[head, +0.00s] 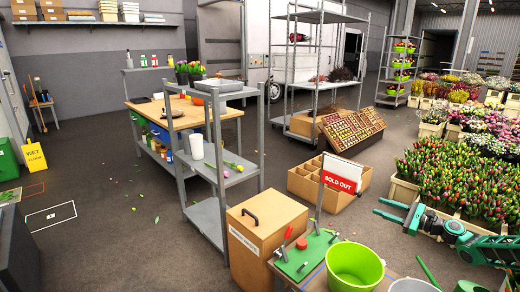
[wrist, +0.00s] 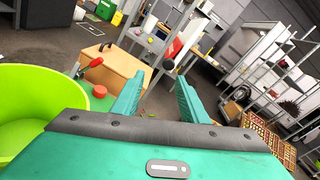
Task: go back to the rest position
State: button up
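My gripper (head: 384,209) is at the right of the head view, in front of the crates of red tulips (head: 450,180). It points left, above the floor and to the right of the sold-out sign (head: 341,178). In the wrist view my gripper (wrist: 157,97) has its two teal fingers well apart, with nothing between them. My green and dark arm reaches in from the right edge of the head view.
A lime green bucket (head: 354,268) and a green board with tools (head: 306,256) are on a bench at the front. A cardboard box (head: 265,236), divided carton (head: 300,180) and grey shelf trolley (head: 207,218) stand beyond.

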jog(key=s+a+r+n+g+h, duration=0.1)
jog(key=s+a+n+g+h, duration=0.1)
jog(key=s+a+n+g, duration=0.4)
jog(key=s+a+r+n+g+h, duration=0.1)
jog(key=s+a+n+g, duration=0.25)
jog(key=a, duration=0.55)
jog(key=s+r+n+g+h, duration=0.2)
jog(key=s+r+n+h, duration=0.15)
jog(key=s+r, duration=0.6)
jog(key=s+r+n+g+h, duration=0.2)
jog(key=s+r+h, duration=0.25)
jog(key=s, duration=1.05)
jog(key=s+a+r, duration=0.1)
jog(key=s, duration=0.8)
jog(key=s+a+r+n, duration=0.1)
jog(key=s+a, duration=0.1)
jog(key=s, duration=0.7)
jog(key=shift+s+r+n, duration=0.15)
jog(key=shift+r+n, duration=0.15)
jog(key=shift+r, duration=0.05)
jog(key=shift+w+f, duration=0.25)
jog(key=shift+w, duration=0.35)
